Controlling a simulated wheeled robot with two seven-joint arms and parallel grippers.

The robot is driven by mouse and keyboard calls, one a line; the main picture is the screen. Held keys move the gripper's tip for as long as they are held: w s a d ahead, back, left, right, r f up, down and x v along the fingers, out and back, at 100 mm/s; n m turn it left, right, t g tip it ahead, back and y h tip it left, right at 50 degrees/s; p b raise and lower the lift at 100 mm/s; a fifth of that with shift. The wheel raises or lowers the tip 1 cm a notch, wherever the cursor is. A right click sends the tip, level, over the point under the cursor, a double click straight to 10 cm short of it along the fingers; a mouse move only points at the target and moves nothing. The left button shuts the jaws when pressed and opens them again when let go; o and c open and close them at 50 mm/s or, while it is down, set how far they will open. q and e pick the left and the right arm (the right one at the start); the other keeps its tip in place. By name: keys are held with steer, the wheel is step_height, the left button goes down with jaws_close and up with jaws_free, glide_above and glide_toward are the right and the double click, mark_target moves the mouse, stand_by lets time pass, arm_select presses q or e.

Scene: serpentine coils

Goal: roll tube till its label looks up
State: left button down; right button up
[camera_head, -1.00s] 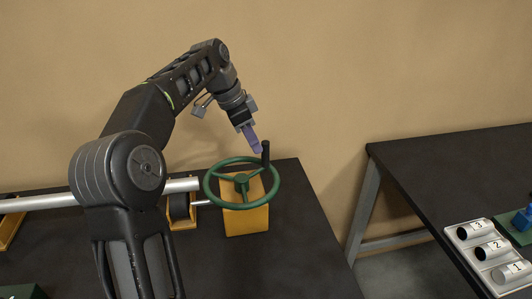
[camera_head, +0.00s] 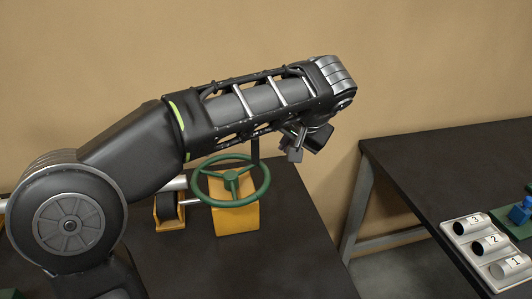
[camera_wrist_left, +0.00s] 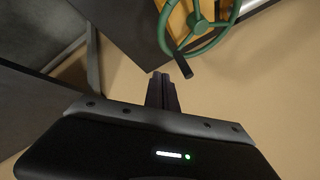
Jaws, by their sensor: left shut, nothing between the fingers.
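The silver tube (camera_head: 176,183) lies across orange roller stands on the dark table; my arm covers most of it, and no label shows on the visible end. A green handwheel (camera_head: 210,200) with an upright black handle stands on an orange block (camera_head: 236,218) at the tube's right end. My left gripper is beyond the wheel, apart from it, its fingers mostly hidden by the arm in the head view. In the left wrist view the gripper (camera_wrist_left: 162,80) is shut and empty, near the wheel's black handle (camera_wrist_left: 182,64) in the picture. My right gripper is not visible.
On a second dark table (camera_head: 430,165) at right, a pale rack (camera_head: 467,250) holds cylinders numbered 1, 2 and 3. A blue piece (camera_head: 520,210) sits on a green plate beside it. A gap separates the tables. The front of the near table is clear.

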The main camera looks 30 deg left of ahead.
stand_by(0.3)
arm_select(q)
steer(key=w+a+f+p, duration=0.1)
steer(key=a+f, duration=0.1)
steer(key=w+a+f+p, duration=0.1)
steer(key=w+a+f, duration=0.1)
steer(key=a+f, duration=0.1)
steer(key=w+a+f+p, duration=0.1)
steer(key=a+f, duration=0.1)
steer(key=a, duration=0.1)
steer(key=shift+w+f, duration=0.15)
steer(key=shift+f, duration=0.25)
steer(key=shift+a+f, duration=0.1)
steer(key=shift+a, duration=0.15)
